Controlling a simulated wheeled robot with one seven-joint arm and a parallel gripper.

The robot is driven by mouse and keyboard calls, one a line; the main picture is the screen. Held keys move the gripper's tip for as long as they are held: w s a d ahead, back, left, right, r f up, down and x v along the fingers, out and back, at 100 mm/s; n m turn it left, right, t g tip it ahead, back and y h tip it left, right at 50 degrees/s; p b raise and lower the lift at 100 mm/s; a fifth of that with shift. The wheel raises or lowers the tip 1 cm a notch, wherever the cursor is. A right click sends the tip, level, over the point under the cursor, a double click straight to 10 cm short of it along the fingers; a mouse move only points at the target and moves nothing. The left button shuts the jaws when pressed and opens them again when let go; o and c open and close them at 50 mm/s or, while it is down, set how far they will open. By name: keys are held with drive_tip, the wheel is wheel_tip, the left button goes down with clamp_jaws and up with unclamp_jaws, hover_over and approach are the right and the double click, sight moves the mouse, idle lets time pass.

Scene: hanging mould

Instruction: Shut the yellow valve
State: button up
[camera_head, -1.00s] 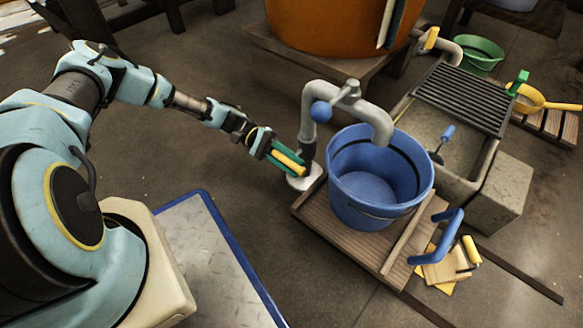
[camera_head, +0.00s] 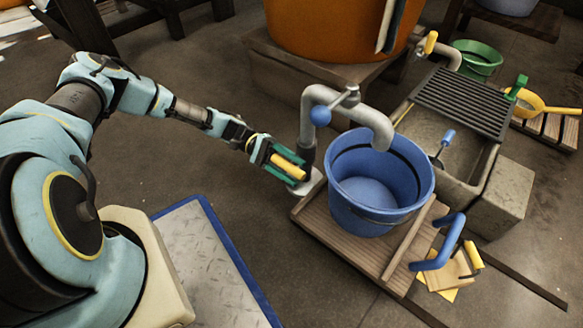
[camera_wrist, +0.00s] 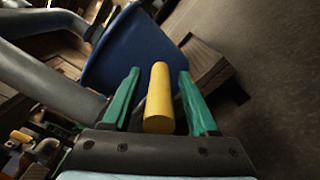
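A yellow cylinder (camera_head: 289,165), which looks like the yellow valve's handle, lies low beside the grey standpipe (camera_head: 307,130). In the wrist view the yellow handle (camera_wrist: 160,97) points toward the camera, with its round end nearest. My gripper (camera_head: 280,163) is around it, with one green finger on each side. In the wrist view the gripper (camera_wrist: 160,100) is open, and a gap shows between the handle and each finger. Where the handle joins its valve is hidden.
A second yellow handle (camera_head: 429,42) is on a pipe behind the stone basin (camera_head: 420,125).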

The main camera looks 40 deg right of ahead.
drive_tip(key=p+v, duration=0.2)
drive_tip(key=v, duration=0.9)
idle(0.4)
